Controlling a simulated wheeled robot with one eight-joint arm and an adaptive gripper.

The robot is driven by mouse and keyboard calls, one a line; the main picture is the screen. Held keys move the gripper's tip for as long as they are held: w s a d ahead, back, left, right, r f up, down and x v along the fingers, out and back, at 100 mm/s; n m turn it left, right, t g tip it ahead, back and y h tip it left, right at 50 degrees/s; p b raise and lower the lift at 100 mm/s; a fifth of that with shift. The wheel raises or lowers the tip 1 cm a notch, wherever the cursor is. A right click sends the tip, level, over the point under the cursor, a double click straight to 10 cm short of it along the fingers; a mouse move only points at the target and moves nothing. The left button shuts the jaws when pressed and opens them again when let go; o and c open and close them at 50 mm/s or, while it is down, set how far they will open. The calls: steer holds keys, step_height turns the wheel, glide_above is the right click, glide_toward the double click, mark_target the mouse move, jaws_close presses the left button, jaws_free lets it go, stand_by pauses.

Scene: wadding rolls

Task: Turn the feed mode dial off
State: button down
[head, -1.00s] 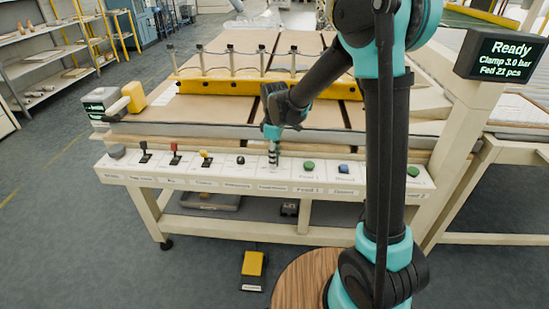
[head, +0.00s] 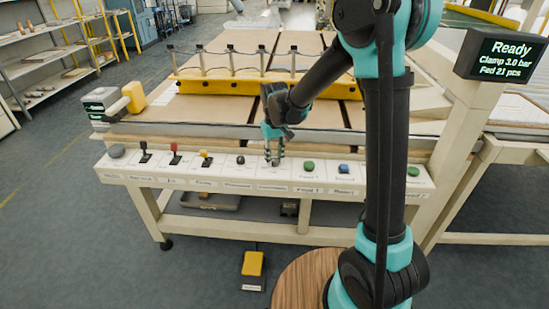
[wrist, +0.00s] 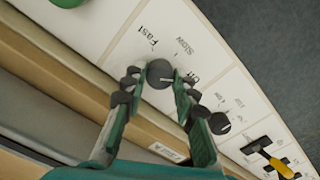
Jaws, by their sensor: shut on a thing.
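The feed mode dial (wrist: 160,72) is a dark round knob with a short white pointer line, on a white panel marked Fast, Slow and Off. The line points towards the right, on the side of the Off label (wrist: 192,77). My gripper (wrist: 156,78) is shut on the dial, with one fingertip on each side of it in the wrist view. In the head view my gripper (head: 274,162) reaches down to the control panel (head: 218,180), and its fingers hide the dial.
A second dark knob (wrist: 219,123) sits beside the gripped one. Further along are levers with red (head: 175,147) and yellow (head: 206,154) tops. Green (head: 309,166) and blue (head: 344,168) buttons lie to the right. A display (head: 506,58) reads Ready.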

mark_target(275, 160)
steer(key=shift+m, duration=0.6)
steer(key=c, duration=1.2)
jaws_free()
step_height(275, 160, up, 12)
